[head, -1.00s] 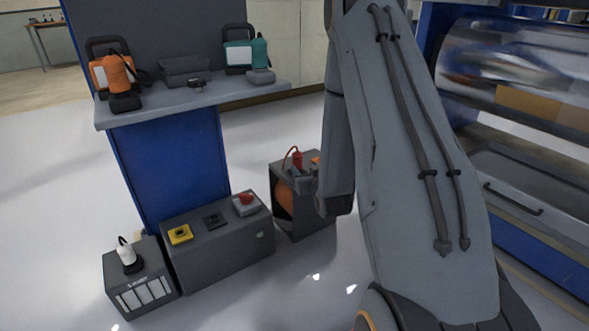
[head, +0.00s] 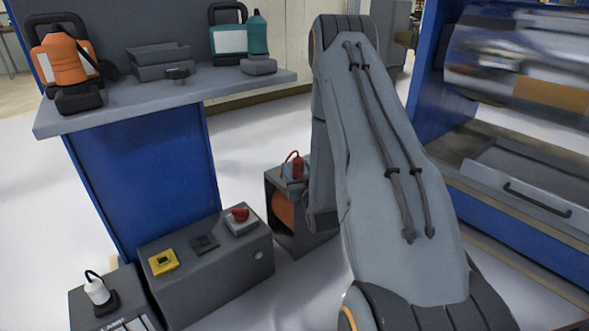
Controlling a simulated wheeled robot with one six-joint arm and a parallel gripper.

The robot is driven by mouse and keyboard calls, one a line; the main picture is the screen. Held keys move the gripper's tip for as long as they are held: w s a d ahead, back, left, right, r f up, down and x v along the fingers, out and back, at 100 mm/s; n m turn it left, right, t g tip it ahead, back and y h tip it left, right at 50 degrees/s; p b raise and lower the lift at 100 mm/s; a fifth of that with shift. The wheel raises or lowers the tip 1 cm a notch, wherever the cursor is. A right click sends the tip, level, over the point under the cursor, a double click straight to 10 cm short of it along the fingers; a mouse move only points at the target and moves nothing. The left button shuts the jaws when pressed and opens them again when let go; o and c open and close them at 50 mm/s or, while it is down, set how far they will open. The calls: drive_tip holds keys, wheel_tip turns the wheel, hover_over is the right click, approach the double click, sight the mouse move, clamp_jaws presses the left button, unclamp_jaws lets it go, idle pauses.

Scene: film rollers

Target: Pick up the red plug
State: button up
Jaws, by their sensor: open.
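The red plug (head: 298,168) stands upright with a red cable looping from its top. It is on top of a dark grey, open-fronted box (head: 270,186) in the middle of the head view. My arm's grey links stand just to the right of the plug and cover the right part of that box. My gripper does not show in the head view, so where it is relative to the plug cannot be seen.
A low grey cabinet (head: 215,282) carries a red button (head: 240,214) and a yellow switch (head: 163,261). A white plug (head: 96,290) stands at lower left. A grey shelf (head: 130,110) overhangs at upper left. Blue machinery with a large roller (head: 520,60) is at right.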

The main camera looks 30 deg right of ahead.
sight(296, 161)
drive_tip(key=shift+w+d+f+b, duration=0.1)
drive_tip(key=shift+w+d+b, duration=0.35)
drive_tip(key=shift+w, duration=0.25)
drive_tip(key=b+x, duration=0.2)
drive_tip(key=x, duration=0.1)
drive_tip(key=shift+d+f, duration=0.1)
drive_tip(key=shift+d, duration=0.05)
drive_tip(key=shift+w+d, duration=0.15)
drive_tip(key=shift+w, duration=0.45)
drive_tip(key=c, duration=1.4)
drive_tip(key=shift+o, duration=0.2)
wheel_tip(296, 161, up, 10)
drive_tip(key=p, duration=0.4)
